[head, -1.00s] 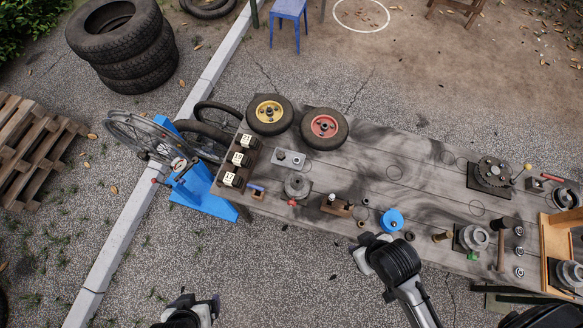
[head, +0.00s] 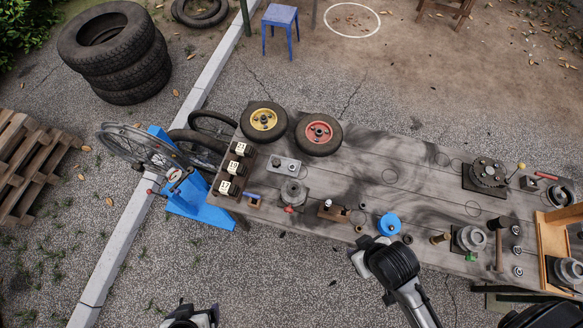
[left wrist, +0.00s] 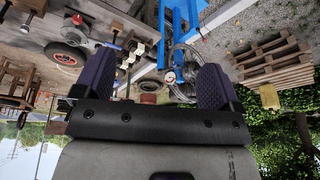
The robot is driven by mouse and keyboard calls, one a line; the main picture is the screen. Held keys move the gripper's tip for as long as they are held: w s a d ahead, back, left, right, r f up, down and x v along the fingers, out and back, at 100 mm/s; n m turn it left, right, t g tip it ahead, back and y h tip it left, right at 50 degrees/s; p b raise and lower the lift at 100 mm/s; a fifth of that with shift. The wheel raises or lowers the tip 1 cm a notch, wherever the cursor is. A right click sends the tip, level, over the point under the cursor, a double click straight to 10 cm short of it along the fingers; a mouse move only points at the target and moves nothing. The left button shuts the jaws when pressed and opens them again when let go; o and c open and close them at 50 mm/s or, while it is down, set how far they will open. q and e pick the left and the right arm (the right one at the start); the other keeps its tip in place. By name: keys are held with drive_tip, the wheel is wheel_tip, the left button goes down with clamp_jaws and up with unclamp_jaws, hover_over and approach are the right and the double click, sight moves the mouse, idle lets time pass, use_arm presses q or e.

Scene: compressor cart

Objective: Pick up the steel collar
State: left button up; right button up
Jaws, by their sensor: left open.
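Small steel ring-shaped parts lie at the right end of the bench, one near the front edge (head: 518,271) and one just behind it (head: 517,250). I cannot tell which is the steel collar. My left gripper (head: 198,306) is low at the bottom of the head view, off the bench and far left of these parts. In the left wrist view its purple-padded fingers (left wrist: 155,82) are wide apart with nothing between them. My right gripper (head: 362,247) is by the bench's front edge; its fingers are mostly hidden by its wrist.
The wooden bench (head: 400,160) carries a blue round part (head: 389,224), steel flanged parts (head: 470,238), a wooden handle (head: 499,250) and a wooden frame (head: 545,250) at right. A blue wheel stand (head: 195,195) is at the left end. Open pavement lies in front.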

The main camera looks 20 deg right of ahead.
use_arm(q)
drive_tip(key=shift+c, duration=0.2)
drive_tip(key=shift+d, duration=0.15)
drive_tip(key=c, duration=0.9)
